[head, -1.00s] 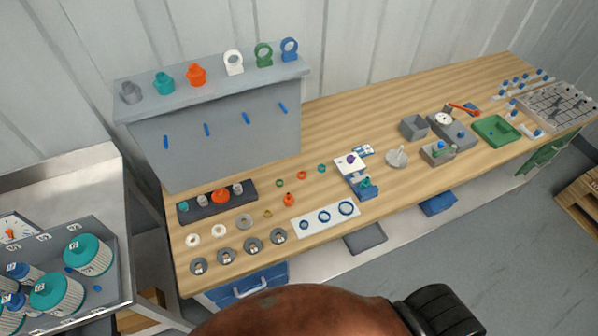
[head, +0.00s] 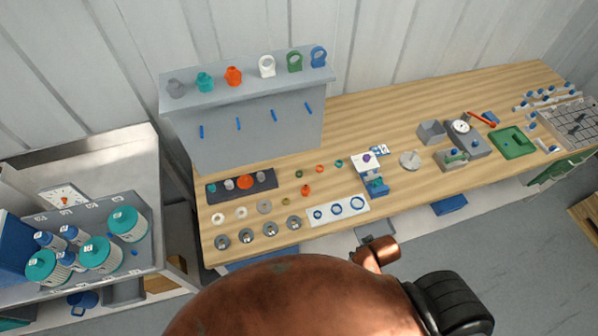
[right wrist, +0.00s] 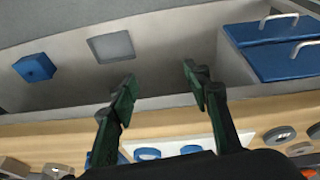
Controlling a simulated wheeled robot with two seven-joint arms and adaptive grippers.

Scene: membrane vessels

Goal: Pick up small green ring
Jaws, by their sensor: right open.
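The small green ring (head: 299,174) lies flat on the wooden bench in the head view, left of an orange ring (head: 320,168) and a teal ring (head: 339,163). I cannot make it out in the right wrist view. My right gripper (right wrist: 160,79) is open and empty in the right wrist view, its two dark green fingers spread near the bench's front edge. The gripper itself does not show in the head view. My left gripper is not in view.
A white plate with blue rings (head: 338,209) lies near the front edge, beside several grey discs. A dark tray of fittings (head: 264,189) sits behind them. A grey raised shelf (head: 247,80) stands at the back. Blue drawers (right wrist: 281,51) are below the bench.

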